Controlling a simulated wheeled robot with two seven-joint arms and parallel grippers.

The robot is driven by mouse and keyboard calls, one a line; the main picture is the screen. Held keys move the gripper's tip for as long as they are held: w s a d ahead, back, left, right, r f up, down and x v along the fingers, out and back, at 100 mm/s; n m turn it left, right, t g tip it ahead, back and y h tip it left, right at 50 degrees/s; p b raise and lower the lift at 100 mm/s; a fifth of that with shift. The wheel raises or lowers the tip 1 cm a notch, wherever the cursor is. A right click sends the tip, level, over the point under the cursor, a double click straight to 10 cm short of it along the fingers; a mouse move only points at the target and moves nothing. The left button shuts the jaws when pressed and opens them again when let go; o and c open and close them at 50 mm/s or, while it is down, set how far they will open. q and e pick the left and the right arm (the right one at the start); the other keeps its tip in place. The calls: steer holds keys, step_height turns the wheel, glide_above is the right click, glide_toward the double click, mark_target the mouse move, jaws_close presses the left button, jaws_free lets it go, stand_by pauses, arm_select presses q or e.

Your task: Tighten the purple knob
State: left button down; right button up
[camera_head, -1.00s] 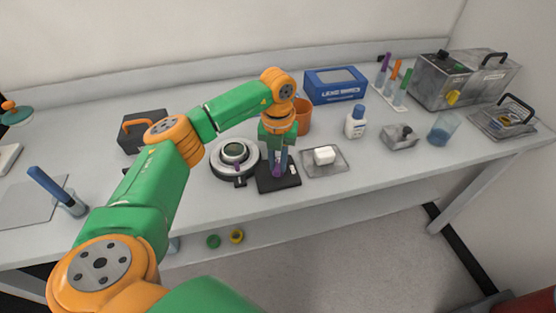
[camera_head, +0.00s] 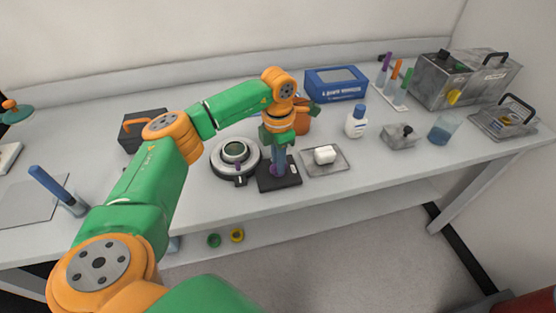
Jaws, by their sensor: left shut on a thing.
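My left gripper (camera_head: 278,168) points straight down over a small black base plate (camera_head: 284,184) near the front of the bench. It is shut on the purple knob (camera_head: 273,171), which stands on that plate. Only a little purple shows low between and beside the fingers; they hide most of the knob. My right gripper is out of view.
A round grey instrument (camera_head: 222,168) stands just left of the black plate. A tray (camera_head: 339,166) with a white block (camera_head: 324,155) lies to the right. An orange cup (camera_head: 302,122) is close behind my wrist. A white bottle (camera_head: 356,124) and blue box (camera_head: 336,84) stand farther back.

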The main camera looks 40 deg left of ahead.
arm_select(q)
steer(key=shift+m, duration=0.9)
steer(key=c, duration=0.8)
jaws_free()
steer(key=shift+w, duration=0.1)
step_height(320, 180, up, 7)
steer(key=shift+r+b, duration=0.1)
steer(key=shift+b, duration=0.45)
